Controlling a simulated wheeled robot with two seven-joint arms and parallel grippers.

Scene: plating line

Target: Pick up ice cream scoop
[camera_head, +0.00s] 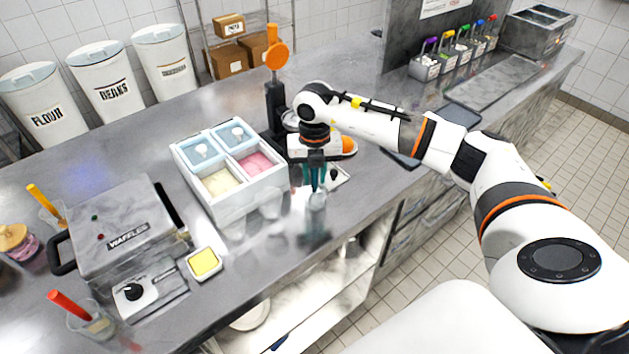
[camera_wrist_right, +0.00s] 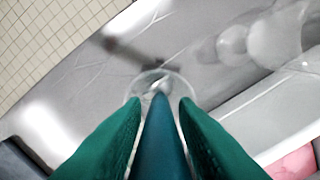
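The ice cream scoop (camera_wrist_right: 158,135) shows in the right wrist view as a teal handle with a metal end, pointing down into a clear cup (camera_wrist_right: 148,78). My right gripper (camera_wrist_right: 160,108) has its green fingers on either side of the handle, with narrow gaps showing near the fingertips, so it looks open around it. In the head view, the right gripper (camera_head: 316,184) points down just above the clear cup (camera_head: 317,201) on the counter. The scoop's handle is hard to tell from the fingers there. My left gripper is not in view.
A white ice cream container (camera_head: 222,209) with lidded and open tubs stands just left of the gripper. A waffle maker (camera_head: 125,228) is at the left. A dark stand with an orange top (camera_head: 275,105) is behind. The counter's front edge (camera_head: 345,230) is close to the cup.

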